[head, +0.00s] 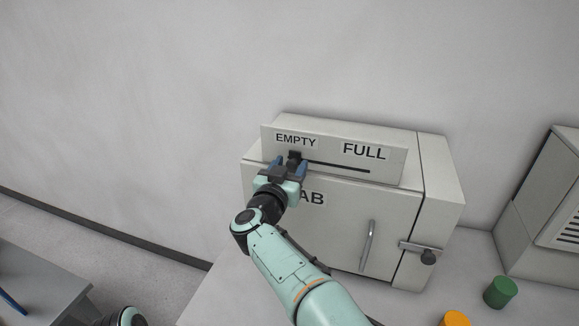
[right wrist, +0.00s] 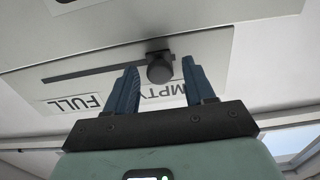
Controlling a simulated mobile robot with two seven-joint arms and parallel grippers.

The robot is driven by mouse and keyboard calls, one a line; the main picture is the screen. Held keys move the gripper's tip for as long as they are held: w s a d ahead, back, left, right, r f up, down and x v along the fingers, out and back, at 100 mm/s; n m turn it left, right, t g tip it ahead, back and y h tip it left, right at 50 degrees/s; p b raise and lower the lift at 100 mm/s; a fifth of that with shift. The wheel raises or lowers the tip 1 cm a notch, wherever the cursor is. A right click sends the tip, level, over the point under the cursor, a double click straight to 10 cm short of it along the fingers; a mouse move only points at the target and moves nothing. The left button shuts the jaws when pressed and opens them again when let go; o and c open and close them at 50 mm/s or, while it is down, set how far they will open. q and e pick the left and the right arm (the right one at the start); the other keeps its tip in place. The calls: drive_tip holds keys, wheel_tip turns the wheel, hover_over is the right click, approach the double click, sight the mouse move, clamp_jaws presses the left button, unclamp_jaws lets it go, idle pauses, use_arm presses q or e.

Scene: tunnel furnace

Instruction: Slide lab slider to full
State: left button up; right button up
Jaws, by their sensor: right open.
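The lab slider's dark knob (head: 294,155) sits at the left, EMPTY end of a dark slot in the panel (head: 333,151) on top of the lab box. The slot runs right, under the FULL label (head: 364,151). My right gripper (head: 289,164) is at the knob, fingers open. In the right wrist view the round black knob (right wrist: 160,68) lies between the two blue fingertips of my right gripper (right wrist: 159,70), with gaps on both sides. The slot runs left from the knob in that view. My left gripper is not in view.
The lab box (head: 340,220) has a vertical handle (head: 368,245) and a latch (head: 427,256) on its front. A green cylinder (head: 500,292) and an orange cylinder (head: 455,318) stand at the lower right. Another box (head: 545,215) stands at the right.

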clamp_jaws()
drive_tip(key=b, duration=0.2)
approach(364, 169)
drive_tip(key=x, duration=0.2)
drive_tip(key=a+x, duration=0.1)
drive_tip(key=x, duration=0.2)
drive_tip(key=shift+w, duration=0.4)
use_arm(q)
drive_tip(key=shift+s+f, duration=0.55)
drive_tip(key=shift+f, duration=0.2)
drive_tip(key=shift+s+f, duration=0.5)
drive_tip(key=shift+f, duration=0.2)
use_arm(e)
drive_tip(key=shift+s+d, duration=0.1)
drive_tip(key=shift+d, duration=0.4)
unclamp_jaws()
drive_tip(key=shift+d, duration=0.1)
drive_tip(key=shift+s, duration=0.1)
